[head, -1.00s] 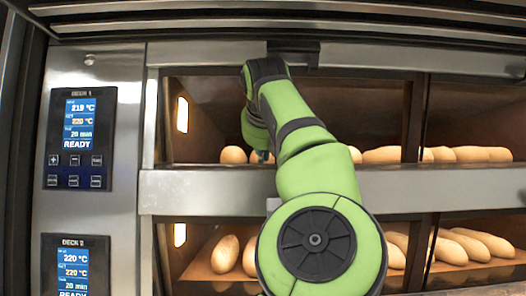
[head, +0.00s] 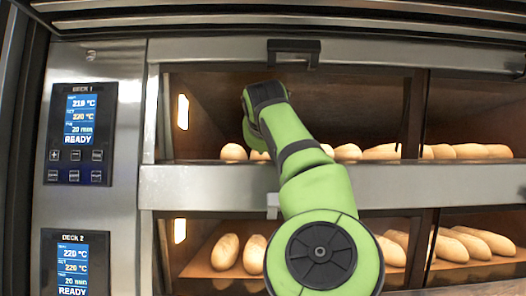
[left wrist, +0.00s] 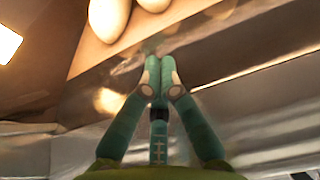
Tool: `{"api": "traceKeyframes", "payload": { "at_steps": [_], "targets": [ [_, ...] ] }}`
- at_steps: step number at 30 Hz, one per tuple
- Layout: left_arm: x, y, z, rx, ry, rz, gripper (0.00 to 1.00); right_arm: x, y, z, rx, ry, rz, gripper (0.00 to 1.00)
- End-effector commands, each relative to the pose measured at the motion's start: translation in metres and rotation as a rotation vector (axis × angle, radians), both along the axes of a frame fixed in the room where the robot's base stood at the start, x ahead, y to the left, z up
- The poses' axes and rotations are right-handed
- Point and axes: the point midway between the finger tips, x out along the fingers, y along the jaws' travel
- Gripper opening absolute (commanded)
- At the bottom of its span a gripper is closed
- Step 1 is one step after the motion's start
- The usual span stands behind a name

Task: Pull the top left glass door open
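The top left glass door (head: 345,100) covers the upper left oven opening and looks shut; loaves show behind it. Its dark handle (head: 293,46) is at the top edge. My left arm rises from the bottom centre of the head view, its wrist end in front of the door, below and left of the handle. My left gripper is hidden behind my arm there. In the left wrist view my left gripper (left wrist: 160,72) has its teal fingertips together with nothing seen between them, near a metal edge and loaves. The handle is not seen in that view. My right gripper is out of view.
A steel ledge (head: 445,185) runs between the decks. Control panels for deck 1 (head: 78,134) and deck 2 (head: 75,262) are at the left. Another door (head: 470,110) is to the right, and lower-deck loaves (head: 225,252) lie below.

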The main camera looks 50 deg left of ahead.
Motion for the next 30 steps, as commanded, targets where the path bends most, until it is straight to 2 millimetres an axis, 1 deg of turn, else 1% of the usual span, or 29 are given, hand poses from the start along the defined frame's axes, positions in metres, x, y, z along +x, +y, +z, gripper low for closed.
{"api": "traceKeyframes", "payload": {
  "at_steps": [3, 8, 14, 22, 30],
  "targets": [
    [0.007, 0.012, 0.006, 0.018, -0.013, 0.001, 0.00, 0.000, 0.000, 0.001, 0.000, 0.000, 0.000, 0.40],
    [0.018, 0.023, 0.014, 0.021, -0.014, 0.000, 0.00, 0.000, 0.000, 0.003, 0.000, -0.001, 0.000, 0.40],
    [0.031, 0.039, 0.026, 0.126, -0.100, 0.001, 0.00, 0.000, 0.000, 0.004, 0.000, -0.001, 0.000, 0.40],
    [0.048, 0.061, 0.056, 0.304, -0.241, 0.000, 0.00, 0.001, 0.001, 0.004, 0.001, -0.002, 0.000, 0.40],
    [0.058, 0.073, 0.085, 0.443, -0.353, -0.002, 0.00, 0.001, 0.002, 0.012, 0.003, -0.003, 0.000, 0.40]
  ]
}}
